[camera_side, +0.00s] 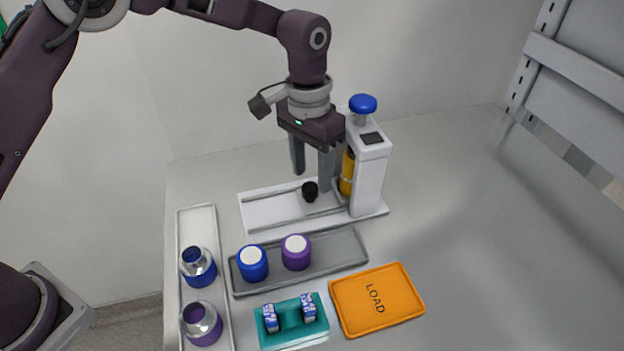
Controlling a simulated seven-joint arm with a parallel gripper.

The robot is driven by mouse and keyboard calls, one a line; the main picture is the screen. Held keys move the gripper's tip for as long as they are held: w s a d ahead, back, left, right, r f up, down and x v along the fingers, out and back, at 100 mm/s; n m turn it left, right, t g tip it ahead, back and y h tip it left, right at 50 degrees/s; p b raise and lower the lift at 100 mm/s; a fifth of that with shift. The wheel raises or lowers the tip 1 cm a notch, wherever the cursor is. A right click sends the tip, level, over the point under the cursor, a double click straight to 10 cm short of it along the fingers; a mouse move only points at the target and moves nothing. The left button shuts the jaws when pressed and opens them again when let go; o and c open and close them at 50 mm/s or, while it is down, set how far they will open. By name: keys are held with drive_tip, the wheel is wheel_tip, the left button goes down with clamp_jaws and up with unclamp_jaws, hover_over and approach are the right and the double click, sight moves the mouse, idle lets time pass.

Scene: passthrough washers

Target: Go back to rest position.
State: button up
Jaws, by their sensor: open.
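My gripper (312,172) points down in the side view, above the white base plate (265,212) of the dispenser-like device. Its two fingers are apart, with nothing seen between them. A small black knob-like part (310,191) sits on the plate just below the fingers. The white device (370,175) with a blue top knob (363,104) and a yellow cylinder (347,172) stands right beside the gripper. The right finger overlaps the device's edge in this view; I cannot tell whether they touch.
A grey tray (335,262) holds a blue cap (252,263) and a purple cap (296,252). A white tray (187,226) holds two metal-topped containers (198,267). A teal holder (290,334) carries two small boxes. An orange LOAD tray (376,299) lies at front. The table's right is clear.

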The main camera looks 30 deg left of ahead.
wheel_tip(320, 180, up, 4)
drive_tip(key=shift+a, duration=0.1)
idle(0.4)
drive_tip(key=s+a+r+n+t, duration=0.2)
drive_tip(key=s+a+r+t, duration=0.1)
drive_tip(key=s+a+r, duration=1.05)
drive_tip(key=s+a+f+n+t, duration=0.1)
drive_tip(key=s+a, duration=0.3)
drive_tip(key=s, duration=1.1)
drive_tip(key=shift+s+a+f+n+t, duration=0.2)
drive_tip(key=shift+s+f+n+t, duration=0.25)
drive_tip(key=shift+t, duration=0.35)
drive_tip(key=shift+w, duration=0.15)
